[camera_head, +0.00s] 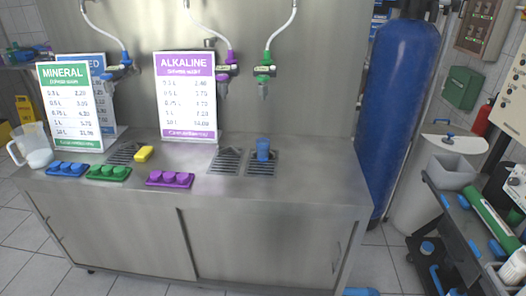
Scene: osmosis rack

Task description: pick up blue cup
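The blue cup (263,149) stands upright on the right-hand drain grate (262,168) of the steel counter, below the green-handled tap (264,72). Nothing covers it from this view. My gripper does not clearly show in the frame, and nothing is seen touching the cup.
Price signs for mineral (70,105) and alkaline (187,97) stand on the counter (310,170). A blue tank (394,110) stands right. Counter right of the cup is clear.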

